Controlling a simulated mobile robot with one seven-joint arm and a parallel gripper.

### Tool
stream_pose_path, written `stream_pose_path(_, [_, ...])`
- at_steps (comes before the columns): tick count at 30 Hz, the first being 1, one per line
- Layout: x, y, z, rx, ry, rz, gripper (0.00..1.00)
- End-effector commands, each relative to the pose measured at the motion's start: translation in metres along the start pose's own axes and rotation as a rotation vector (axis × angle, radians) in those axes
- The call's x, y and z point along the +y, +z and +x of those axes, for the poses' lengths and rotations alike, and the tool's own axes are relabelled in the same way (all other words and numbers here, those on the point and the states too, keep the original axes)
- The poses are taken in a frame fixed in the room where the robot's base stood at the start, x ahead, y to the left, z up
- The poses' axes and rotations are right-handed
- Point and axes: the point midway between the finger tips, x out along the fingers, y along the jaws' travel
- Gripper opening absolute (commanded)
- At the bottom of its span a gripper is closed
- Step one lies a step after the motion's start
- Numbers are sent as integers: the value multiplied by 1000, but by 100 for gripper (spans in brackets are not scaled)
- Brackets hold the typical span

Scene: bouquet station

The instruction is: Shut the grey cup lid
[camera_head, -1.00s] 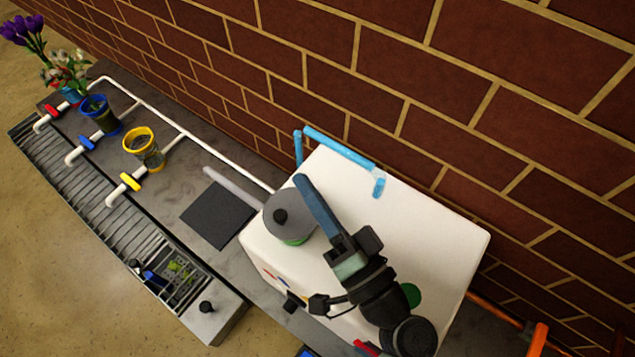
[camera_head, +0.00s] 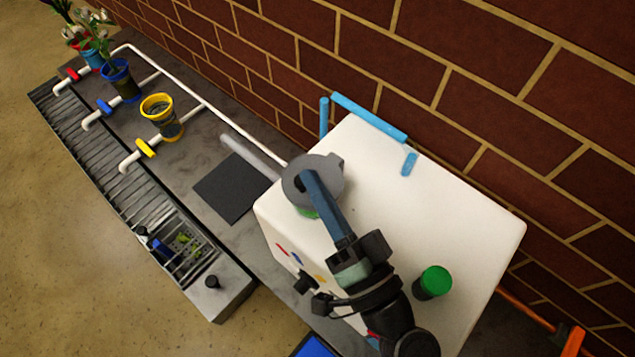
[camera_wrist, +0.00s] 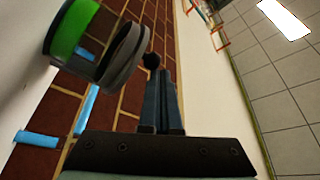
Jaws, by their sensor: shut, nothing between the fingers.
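The grey lid (camera_head: 325,178) lies over a cup with a green band (camera_head: 308,212), on the white box near its left corner. In the wrist view the lid (camera_wrist: 127,55) is a grey disc beside the green-banded cup (camera_wrist: 75,28).
A white box (camera_head: 430,205) carries the cup, a green-topped jar (camera_head: 433,281) and a blue pipe (camera_head: 370,118). Left are a black mat (camera_head: 235,188), a yellow pot (camera_head: 161,115) and white pipes with valves. A brick wall (camera_head: 480,70) stands behind.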

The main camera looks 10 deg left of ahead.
Motion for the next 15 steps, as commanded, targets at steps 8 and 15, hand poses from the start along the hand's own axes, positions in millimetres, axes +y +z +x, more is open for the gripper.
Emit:
stream_pose_path(8, [2, 5, -1, -9, 4, 6, 0])
stream_pose_path(15, [3, 6, -2, -12, 5, 8, 0])
